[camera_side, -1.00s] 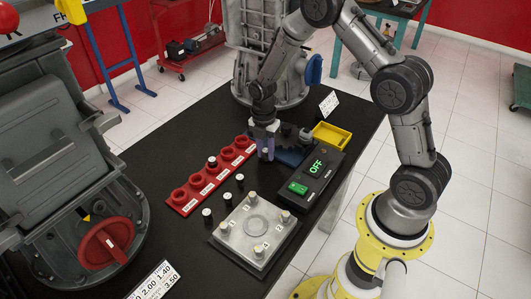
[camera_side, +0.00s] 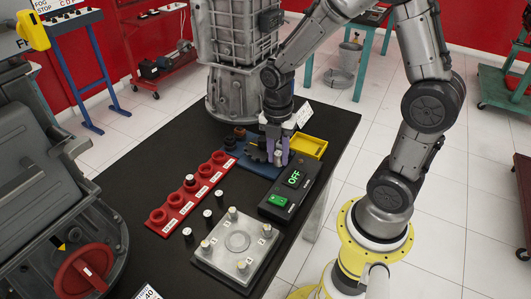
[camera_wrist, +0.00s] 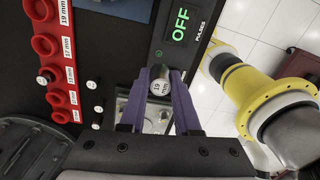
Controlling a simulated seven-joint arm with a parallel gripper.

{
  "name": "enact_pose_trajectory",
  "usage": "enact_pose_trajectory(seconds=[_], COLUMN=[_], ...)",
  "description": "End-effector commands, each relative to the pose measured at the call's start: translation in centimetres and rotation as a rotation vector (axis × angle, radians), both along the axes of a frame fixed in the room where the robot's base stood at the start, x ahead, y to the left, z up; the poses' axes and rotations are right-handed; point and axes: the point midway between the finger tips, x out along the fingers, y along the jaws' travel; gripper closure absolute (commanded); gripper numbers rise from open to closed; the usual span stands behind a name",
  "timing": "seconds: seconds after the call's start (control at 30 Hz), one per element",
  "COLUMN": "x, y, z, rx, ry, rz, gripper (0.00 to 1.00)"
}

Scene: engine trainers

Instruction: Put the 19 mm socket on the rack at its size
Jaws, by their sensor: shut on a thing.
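My gripper (camera_side: 277,152) is shut on the 19 mm socket, a small silver cylinder (camera_side: 278,158) held between the purple fingers. In the wrist view its white end reads "19 mm" (camera_wrist: 160,87), between the fingertips (camera_wrist: 160,90). The red rack (camera_side: 183,196) lies left of the gripper, with a row of round holders and size labels. Its 19 mm holder (camera_wrist: 38,8) is at the far end, at the wrist view's top left, and looks empty. A socket (camera_side: 190,180) sits in the middle holder.
Several loose sockets (camera_side: 208,215) stand between the rack and a metal plate with posts (camera_side: 238,240). A blue mat with a gear (camera_side: 256,153) and a yellow tray (camera_side: 308,146) lie behind.

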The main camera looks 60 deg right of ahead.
Motion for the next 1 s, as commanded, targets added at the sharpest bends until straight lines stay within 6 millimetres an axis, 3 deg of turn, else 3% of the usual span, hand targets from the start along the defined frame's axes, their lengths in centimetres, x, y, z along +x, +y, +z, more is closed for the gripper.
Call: enact_pose_trajectory(seconds=[0.13,0.27,0.5,0.67,0.8,1.0], x=[-0.9,0.9,8.5,13.9,18.3,22.3], y=[0.2,-0.1,-1.3,-2.0,-2.5,-3.0], z=[0.5,1.7,3.1,2.9,1.8,-0.9], rx=[0.000,0.000,0.001,0.001,0.002,0.002], ry=[-0.005,-0.008,-0.008,-0.009,-0.009,-0.010], rz=[-0.001,-0.002,-0.004,-0.004,-0.004,-0.002], gripper=[1.00,1.00,1.00,1.00,1.00,1.00])
